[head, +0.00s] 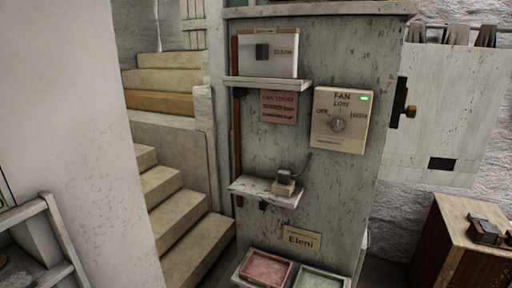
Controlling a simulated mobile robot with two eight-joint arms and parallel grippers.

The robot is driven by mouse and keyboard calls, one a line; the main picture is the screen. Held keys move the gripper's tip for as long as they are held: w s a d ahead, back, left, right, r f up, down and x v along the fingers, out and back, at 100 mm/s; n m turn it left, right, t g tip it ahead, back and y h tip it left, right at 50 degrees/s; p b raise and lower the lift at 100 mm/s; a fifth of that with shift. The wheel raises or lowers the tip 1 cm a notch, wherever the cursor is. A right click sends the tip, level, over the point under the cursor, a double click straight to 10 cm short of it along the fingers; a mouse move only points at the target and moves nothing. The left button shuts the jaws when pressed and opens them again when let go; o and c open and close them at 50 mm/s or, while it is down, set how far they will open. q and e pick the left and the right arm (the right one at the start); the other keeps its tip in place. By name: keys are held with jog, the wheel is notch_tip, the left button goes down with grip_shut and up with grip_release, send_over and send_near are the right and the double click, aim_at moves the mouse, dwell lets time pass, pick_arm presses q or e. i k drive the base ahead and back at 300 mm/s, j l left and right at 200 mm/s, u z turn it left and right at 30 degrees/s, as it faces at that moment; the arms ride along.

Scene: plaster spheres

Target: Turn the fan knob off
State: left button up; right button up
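The fan control (352,142) is a cream panel fixed to the grey-green weathered board, right of centre in the head view. It is marked FAN, with OFF at the left, LOW at the top and HIGH at the right. Its round grey knob (338,125) sits in the middle of the panel. The knob is too small for me to tell which mark it points to. A small green light (364,98) is lit at the panel's upper right. Neither of my grippers is in view.
Left of the panel, an upper shelf (268,84) holds a white box, and a lower shelf (250,190) holds a small dark-topped block. A red tray (266,268) and a green tray (318,279) sit below. Stone steps rise at left; a wooden cabinet (465,240) stands at right.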

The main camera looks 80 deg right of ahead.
aim_at(338, 124)
jog(key=z, duration=3.3)
